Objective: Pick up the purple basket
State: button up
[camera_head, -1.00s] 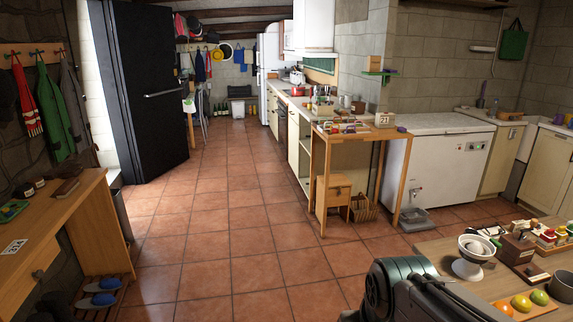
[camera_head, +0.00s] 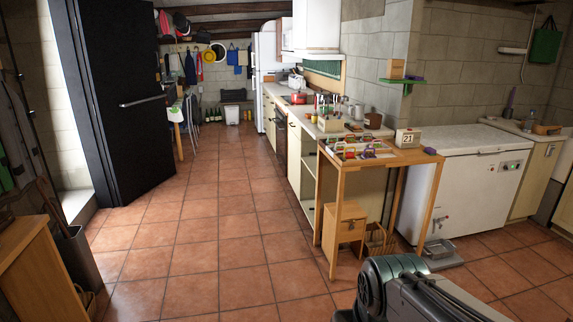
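On the tall wooden table (camera_head: 405,160) right of centre stand several small, brightly coloured basket-like items with handles. One of them looks purple (camera_head: 369,153), near the table's front edge; it is too small to be sure that it is the purple basket. Another small purple thing (camera_head: 430,151) lies at the table's right corner. My arm shows at the bottom right, in front of and below the table. My gripper is out of view, so its state is hidden.
A small wooden cabinet (camera_head: 345,230) and a wicker basket (camera_head: 376,240) stand under the table. A white chest freezer (camera_head: 465,185) is to its right, with a grey tray (camera_head: 440,252) on the floor. A wooden desk (camera_head: 35,265) is at left. The tiled floor (camera_head: 215,235) between is clear.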

aim_at(364, 156)
jog(key=z, duration=0.1)
jog(key=i, duration=1.65)
jog(key=z, duration=0.55)
jog(key=i, duration=2.2)
jog(key=z, duration=0.25)
